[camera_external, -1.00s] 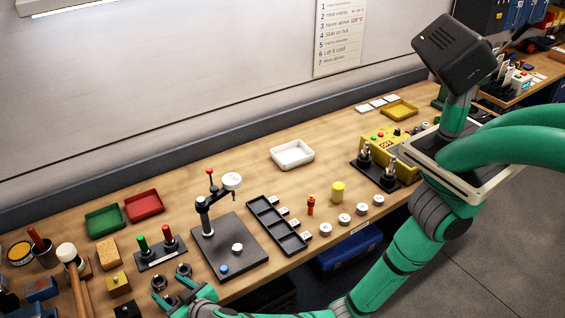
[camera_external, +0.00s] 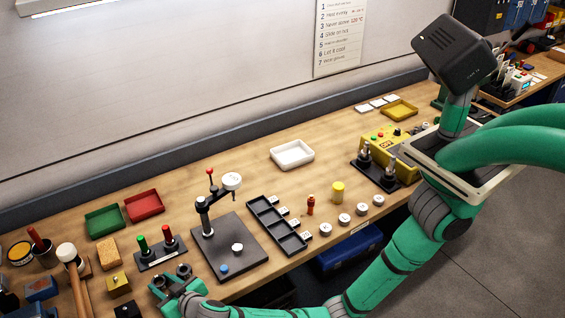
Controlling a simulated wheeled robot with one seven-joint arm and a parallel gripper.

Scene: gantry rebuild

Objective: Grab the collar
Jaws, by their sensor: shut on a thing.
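Dark ring-shaped pieces, which look like the collars, are at the front edge of the bench in the external view. One dark collar (camera_external: 184,270) shows just beyond my gripper. My gripper (camera_external: 170,283) is low at the front edge, left of the dark square plate. It is shut on a dark collar, which the fingers and hand mostly hide. I cannot tell whether the held collar still touches the bench.
The dark plate with a small press (camera_external: 232,258) stands close to the right. A stand with green and red handles (camera_external: 160,254) is just behind. A brass block (camera_external: 119,284), a black block (camera_external: 127,310) and a mallet (camera_external: 70,262) crowd the left. Mid-bench is clear around the white tray (camera_external: 292,154).

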